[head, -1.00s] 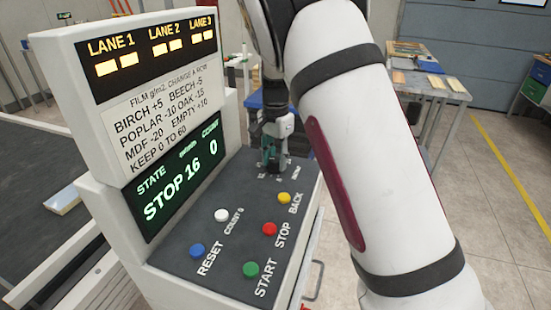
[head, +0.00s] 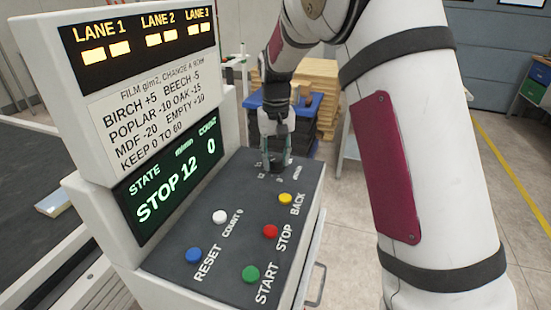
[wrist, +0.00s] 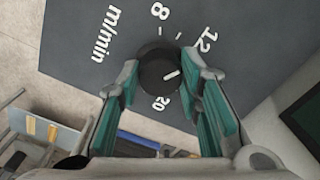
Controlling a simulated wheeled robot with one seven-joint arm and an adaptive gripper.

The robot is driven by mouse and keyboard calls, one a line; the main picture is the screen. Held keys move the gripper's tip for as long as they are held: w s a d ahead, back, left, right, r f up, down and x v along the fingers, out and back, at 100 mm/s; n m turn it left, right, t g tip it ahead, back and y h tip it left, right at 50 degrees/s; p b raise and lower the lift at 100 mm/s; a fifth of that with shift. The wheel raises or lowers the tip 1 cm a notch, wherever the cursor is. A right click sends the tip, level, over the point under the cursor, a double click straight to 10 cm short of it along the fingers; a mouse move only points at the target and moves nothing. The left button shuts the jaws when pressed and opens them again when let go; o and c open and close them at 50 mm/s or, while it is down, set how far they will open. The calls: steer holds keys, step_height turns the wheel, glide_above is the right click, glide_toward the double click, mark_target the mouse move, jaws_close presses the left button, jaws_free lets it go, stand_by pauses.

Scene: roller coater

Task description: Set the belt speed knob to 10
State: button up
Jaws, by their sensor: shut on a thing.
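The belt speed knob (wrist: 155,70) is a round black dial with a white pointer line, on the dark panel of the console. In the wrist view the marks 8, 12 and 20 show around it, with "m/min" to the left; the pointer line slants to the right. My gripper (wrist: 160,78) points down over the knob, with its green-padded fingers shut on either side of it. In the head view my gripper (head: 276,158) is at the far end of the panel and mostly hides the knob. The green display (head: 176,180) reads STOP 12, with COUNT 0.
Several buttons sit nearer on the panel: white (head: 219,217), blue (head: 194,255), green (head: 251,274), red (head: 270,231) and yellow (head: 285,199). The lane display (head: 142,42) stands to the left. A blue cart (head: 310,104) with stacked boards stands behind.

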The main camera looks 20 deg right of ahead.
mark_target(276, 158)
steer(key=n, duration=0.5)
steer(key=shift+n+b, duration=0.3)
steer(key=shift+n, duration=0.1)
stand_by(0.4)
steer(key=o, duration=1.2)
steer(key=shift+c, duration=0.2)
step_height(276, 158, up, 12)
